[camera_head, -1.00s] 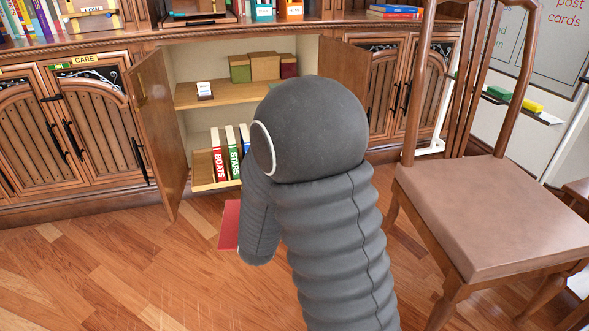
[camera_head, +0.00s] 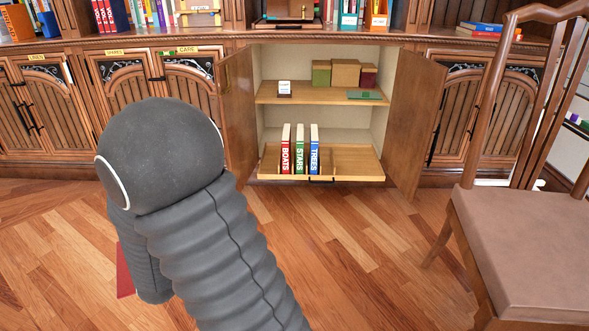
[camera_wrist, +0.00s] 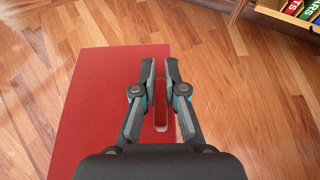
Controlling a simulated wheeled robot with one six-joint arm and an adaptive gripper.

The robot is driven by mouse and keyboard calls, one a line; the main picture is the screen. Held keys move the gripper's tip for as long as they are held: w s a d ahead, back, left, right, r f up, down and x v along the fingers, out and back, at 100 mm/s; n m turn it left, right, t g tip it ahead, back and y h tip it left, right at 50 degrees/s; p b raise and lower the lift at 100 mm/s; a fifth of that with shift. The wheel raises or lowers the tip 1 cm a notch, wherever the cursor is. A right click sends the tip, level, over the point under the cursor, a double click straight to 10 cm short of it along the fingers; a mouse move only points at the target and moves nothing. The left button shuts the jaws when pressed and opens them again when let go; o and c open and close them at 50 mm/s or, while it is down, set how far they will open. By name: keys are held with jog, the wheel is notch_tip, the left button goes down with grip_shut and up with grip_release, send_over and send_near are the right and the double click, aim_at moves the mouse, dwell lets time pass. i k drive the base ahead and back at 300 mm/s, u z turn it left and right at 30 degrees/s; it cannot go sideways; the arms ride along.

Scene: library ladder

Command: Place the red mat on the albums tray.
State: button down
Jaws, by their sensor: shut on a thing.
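The red mat (camera_wrist: 95,105) is a flat red sheet, held over the wooden floor in the wrist view. My gripper (camera_wrist: 160,78) is shut on it at a raised red part near its right edge. In the head view only a sliver of the mat (camera_head: 124,274) shows beside my arm, which hides the gripper. The albums tray appears to be the wooden pull-out tray (camera_head: 350,168) low in the open cabinet. Albums marked BOATS, STARS and TREES (camera_head: 314,150) stand upright on its left and middle. Its right part is bare. The tray's corner (camera_wrist: 284,18) shows at top right in the wrist view.
Two open cabinet doors, left (camera_head: 238,115) and right (camera_head: 414,120), flank the tray. The upper shelf (camera_head: 325,98) holds boxes, a small white card and a flat green thing (camera_head: 364,96). A chair (camera_head: 520,230) stands at right. The floor before the cabinet is clear.

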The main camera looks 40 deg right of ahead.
aim_at(352, 163)
jog(key=u, duration=1.15)
jog(key=i, duration=3.05)
jog(key=z, duration=4.45)
jog(key=i, duration=1.7)
jog(key=u, duration=0.05)
